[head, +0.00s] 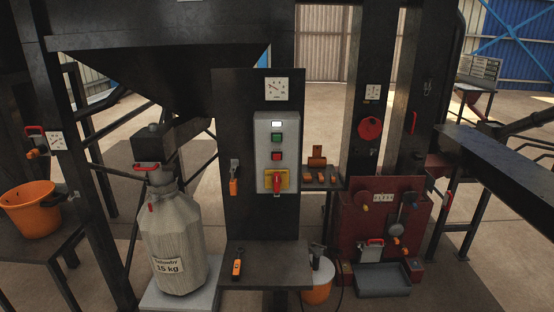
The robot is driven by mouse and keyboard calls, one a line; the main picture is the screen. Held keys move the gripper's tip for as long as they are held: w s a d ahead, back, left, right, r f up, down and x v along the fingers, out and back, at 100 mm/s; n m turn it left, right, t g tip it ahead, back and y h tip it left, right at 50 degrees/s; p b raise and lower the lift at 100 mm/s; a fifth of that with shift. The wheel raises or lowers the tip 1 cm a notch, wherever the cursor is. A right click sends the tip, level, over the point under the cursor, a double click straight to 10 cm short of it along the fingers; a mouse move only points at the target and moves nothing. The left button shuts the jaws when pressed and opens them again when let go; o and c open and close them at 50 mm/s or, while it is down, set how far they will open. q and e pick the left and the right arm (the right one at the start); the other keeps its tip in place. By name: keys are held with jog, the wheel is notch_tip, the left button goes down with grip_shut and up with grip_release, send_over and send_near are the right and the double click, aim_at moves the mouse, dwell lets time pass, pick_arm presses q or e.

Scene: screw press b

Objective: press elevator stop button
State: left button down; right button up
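A light grey control box (263,150) is mounted upright on a dark panel near the middle of the head view. From top to bottom it carries a white lit window (276,124), a green button (277,138), a red button (276,156) and a red rotary handle (277,184) on a yellow plate. No lettering on the box is readable, so I cannot tell which button is labelled as the elevator stop. Nothing is touching the box. Neither of my grippers shows in this view.
A gauge (276,89) sits above the box. Below is a dark shelf (285,270) with an orange-handled tool (237,266). A filled sack (173,240) stands at left, an orange bucket (31,208) further left. A red machine (352,222) with a grey tray (382,280) stands at right.

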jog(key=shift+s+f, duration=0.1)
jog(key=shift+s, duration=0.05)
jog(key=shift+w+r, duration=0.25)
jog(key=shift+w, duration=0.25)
